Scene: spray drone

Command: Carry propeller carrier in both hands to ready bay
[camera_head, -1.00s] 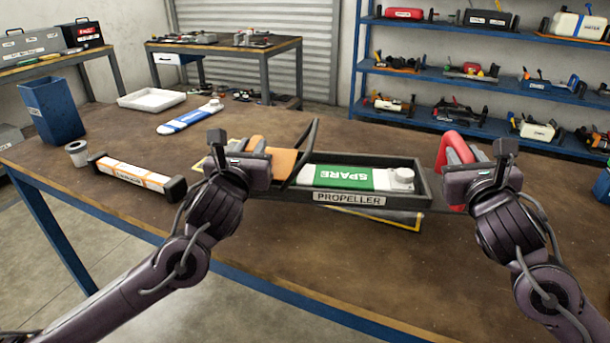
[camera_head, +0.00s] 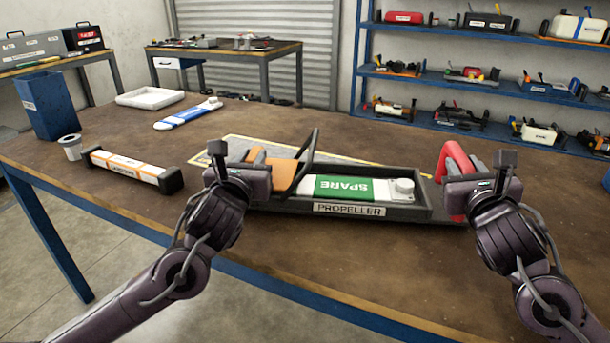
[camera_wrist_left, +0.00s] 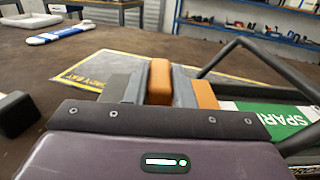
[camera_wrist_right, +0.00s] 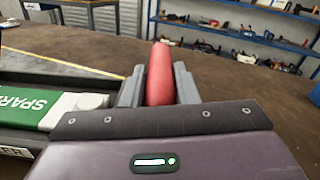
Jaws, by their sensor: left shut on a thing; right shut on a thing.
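The propeller carrier (camera_head: 300,207) is a long black tray labelled PROPELLER, with a black hoop. A green and white SPARE piece (camera_head: 352,188) lies in it. My left gripper (camera_head: 252,165) is shut on its orange handle, seen in the left wrist view (camera_wrist_left: 160,82). My right gripper (camera_head: 462,172) is shut on its red handle, seen in the right wrist view (camera_wrist_right: 160,75). The carrier looks about level. The ready bay (camera_head: 232,150), a grey mat with a yellow border, shows behind it. The carrier hides the bay's front part. I cannot tell whether the carrier touches the surface.
A white and orange battery-like block (camera_head: 130,168) and a grey cup (camera_head: 71,147) lie to the left. A blue bin (camera_head: 50,105), white tray (camera_head: 150,98) and blue-white piece (camera_head: 188,114) are farther back. The brown table (camera_head: 400,265) is clear in front and at right.

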